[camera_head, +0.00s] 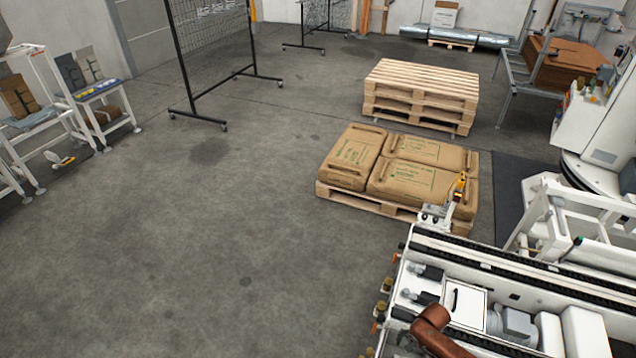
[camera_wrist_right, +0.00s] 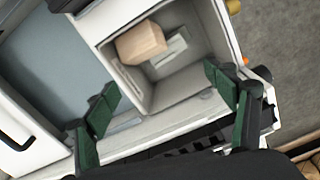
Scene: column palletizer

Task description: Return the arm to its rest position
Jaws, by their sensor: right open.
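My right gripper (camera_wrist_right: 162,84) is open in the wrist view, its two green-padded fingers wide apart with nothing between the pads. Beyond the fingers is a white open-topped compartment (camera_wrist_right: 195,95). A tan block (camera_wrist_right: 140,42) lies inside it beside a small pale piece, apart from the fingers. Neither gripper can be made out in the head view, and my left gripper is not in view.
A white conveyor (camera_head: 530,288) fills the lower right. Beyond it, several brown sacks (camera_head: 405,180) lie on a wooden pallet (camera_head: 350,201). Stacked empty pallets (camera_head: 420,90) stand behind. A black mesh fence (camera_head: 215,60) is at the back. The left and centre floor is clear.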

